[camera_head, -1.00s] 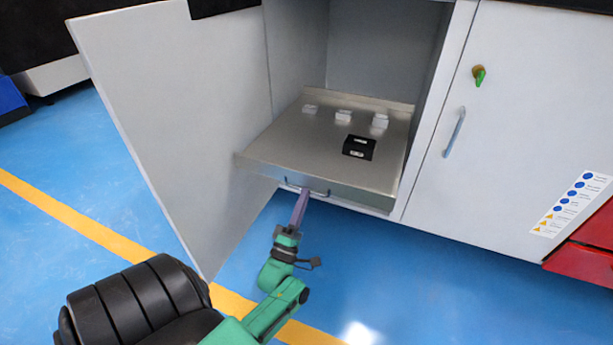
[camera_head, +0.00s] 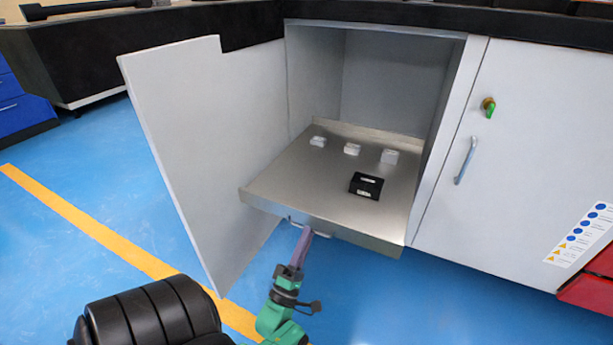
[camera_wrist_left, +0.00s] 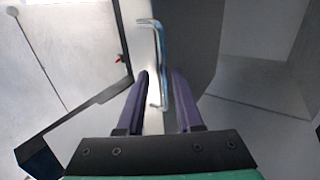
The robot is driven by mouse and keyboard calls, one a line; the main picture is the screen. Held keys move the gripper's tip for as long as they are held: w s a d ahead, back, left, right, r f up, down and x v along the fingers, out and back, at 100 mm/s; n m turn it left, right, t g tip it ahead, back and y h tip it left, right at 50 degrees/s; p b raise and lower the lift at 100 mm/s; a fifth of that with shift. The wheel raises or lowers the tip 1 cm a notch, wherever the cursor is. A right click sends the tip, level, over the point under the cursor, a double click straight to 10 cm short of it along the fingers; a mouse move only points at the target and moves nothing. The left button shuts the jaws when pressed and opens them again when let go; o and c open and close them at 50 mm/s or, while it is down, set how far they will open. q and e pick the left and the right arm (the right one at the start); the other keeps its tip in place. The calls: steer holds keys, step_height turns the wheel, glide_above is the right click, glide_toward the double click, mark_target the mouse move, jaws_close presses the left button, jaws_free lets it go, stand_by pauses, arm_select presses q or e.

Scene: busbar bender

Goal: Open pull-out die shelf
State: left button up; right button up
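The pull-out die shelf (camera_head: 290,185) is a metal tray in the open cabinet bay. Its front sticks out past the cabinet. A bar handle (camera_wrist_left: 162,65) is on the shelf front; part of it shows in the head view, partly hidden by my gripper. My left gripper (camera_head: 307,233) reaches up to the handle from below. In the left wrist view, the purple fingers (camera_wrist_left: 160,85) straddle the bar, with visible gaps on both sides. They look open around it; firm contact cannot be made out. My right gripper is not in view.
A black block (camera_head: 366,186) and several small light blocks (camera_head: 352,149) lie on the shelf. The open white door (camera_head: 195,150) stands left of the bay. A closed door with a handle (camera_head: 466,160) is on the right.

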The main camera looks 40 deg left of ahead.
arm_select(q)
steer(key=shift+s+f, duration=0.1)
steer(key=shift+f, duration=0.1)
steer(key=b+v, duration=0.1)
steer(key=v, duration=1.3)
steer(key=shift+s+d, duration=0.15)
